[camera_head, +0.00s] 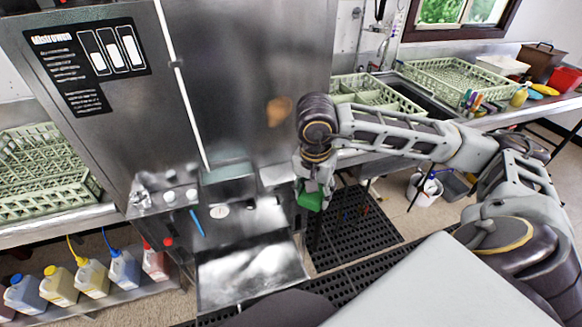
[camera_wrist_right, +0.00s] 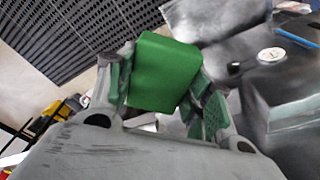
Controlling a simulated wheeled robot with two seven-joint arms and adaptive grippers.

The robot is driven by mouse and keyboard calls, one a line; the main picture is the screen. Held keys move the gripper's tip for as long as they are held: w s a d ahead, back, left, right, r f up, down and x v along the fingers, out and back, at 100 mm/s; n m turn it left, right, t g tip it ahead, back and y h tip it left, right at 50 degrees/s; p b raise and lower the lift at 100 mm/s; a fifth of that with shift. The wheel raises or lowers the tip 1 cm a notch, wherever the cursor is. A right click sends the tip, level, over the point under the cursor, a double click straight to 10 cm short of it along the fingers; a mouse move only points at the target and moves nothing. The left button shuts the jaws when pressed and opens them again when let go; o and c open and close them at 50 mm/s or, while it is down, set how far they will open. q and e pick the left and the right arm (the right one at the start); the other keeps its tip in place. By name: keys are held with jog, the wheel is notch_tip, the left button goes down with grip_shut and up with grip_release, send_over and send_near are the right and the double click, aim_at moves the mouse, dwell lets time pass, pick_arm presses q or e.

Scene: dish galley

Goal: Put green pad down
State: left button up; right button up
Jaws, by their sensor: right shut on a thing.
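The green pad (camera_head: 311,197) is a small block held at the tip of my right gripper (camera_head: 313,187). In the right wrist view the green pad (camera_wrist_right: 163,72) sits between the two fingers of the right gripper (camera_wrist_right: 160,95), which are shut on it. In the head view the gripper hangs in front of the steel dish machine's right side, with the black floor mat behind and below it. I cannot tell the pad's exact height. My left gripper is not in the head view.
The steel dish machine (camera_head: 235,90) fills the middle. Green racks stand on the counters at left (camera_head: 45,170) and right (camera_head: 450,78). Several bottles (camera_head: 90,275) line a low shelf at left. A black perforated mat (camera_head: 350,230) lies on the floor. A white bucket (camera_head: 424,188) stands beyond it.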

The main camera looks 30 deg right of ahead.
jog(key=w+d+p, duration=0.1)
jog(key=w, duration=0.4)
jog(key=w+d+p, duration=0.1)
jog(key=w, duration=0.5)
jog(key=w+d+p, duration=0.1)
jog(key=w+d, duration=0.1)
jog(key=w, duration=0.4)
jog(key=shift+f+p, duration=0.2)
jog(key=shift+p, duration=0.1)
jog(key=shift+d+f, duration=0.1)
jog(key=shift+f, duration=1.15)
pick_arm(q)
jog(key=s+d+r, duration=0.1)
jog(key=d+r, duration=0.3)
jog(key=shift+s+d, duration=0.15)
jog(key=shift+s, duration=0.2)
pick_arm(e)
jog(key=shift+f, duration=0.1)
